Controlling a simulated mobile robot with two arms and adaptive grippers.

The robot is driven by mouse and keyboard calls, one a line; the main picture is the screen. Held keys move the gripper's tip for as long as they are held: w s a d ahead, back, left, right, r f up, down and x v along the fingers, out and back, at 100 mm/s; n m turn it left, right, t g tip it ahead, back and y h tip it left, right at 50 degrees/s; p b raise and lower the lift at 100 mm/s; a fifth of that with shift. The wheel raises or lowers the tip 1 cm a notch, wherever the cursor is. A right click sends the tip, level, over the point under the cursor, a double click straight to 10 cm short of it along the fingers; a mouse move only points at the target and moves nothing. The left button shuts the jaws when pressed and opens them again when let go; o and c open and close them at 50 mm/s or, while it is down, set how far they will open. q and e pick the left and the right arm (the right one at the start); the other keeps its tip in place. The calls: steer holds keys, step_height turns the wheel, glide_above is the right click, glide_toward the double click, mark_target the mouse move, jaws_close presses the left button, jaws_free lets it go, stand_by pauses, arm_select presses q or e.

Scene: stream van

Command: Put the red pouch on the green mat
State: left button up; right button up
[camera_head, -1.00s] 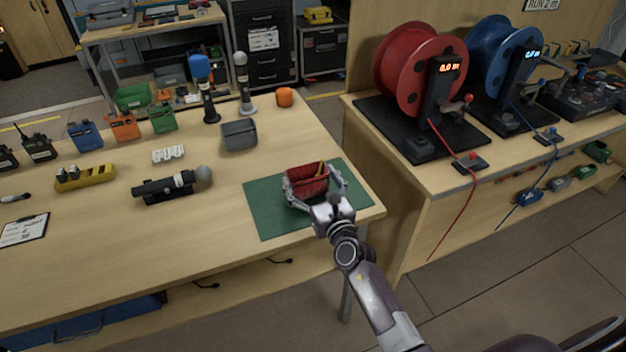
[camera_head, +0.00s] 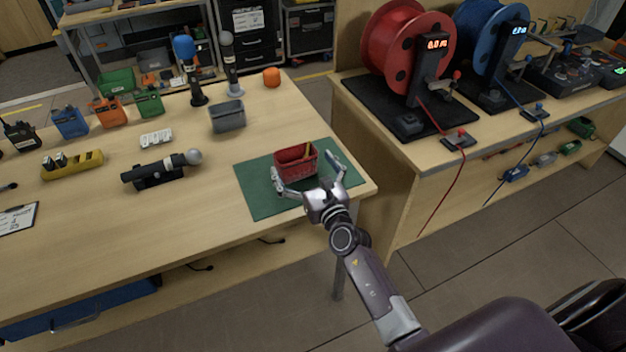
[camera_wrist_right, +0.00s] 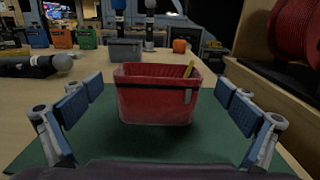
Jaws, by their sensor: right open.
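The red pouch (camera_head: 293,164) is an open-topped red container with a small yellowish item inside. It stands upright on the green mat (camera_head: 258,200) at the table's right corner. My right gripper (camera_head: 308,172) is open, with its fingers apart on the near side of the pouch. In the right wrist view the pouch (camera_wrist_right: 157,97) stands on the mat (camera_wrist_right: 95,135), clear of the blue-padded fingers on both sides. My left gripper is not in view.
A grey bin (camera_head: 227,117) and an orange ball-like object (camera_head: 271,77) stand behind the mat. A microphone on a stand (camera_head: 160,172) lies to the left. A red cable reel (camera_head: 408,50) is on the bench to the right, across a gap.

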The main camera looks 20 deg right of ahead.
steer(key=s, duration=0.9)
steer(key=shift+d+b, duration=0.15)
steer(key=shift+b, duration=0.15)
steer(key=shift+s+r, duration=0.1)
steer(key=shift+s, duration=0.45)
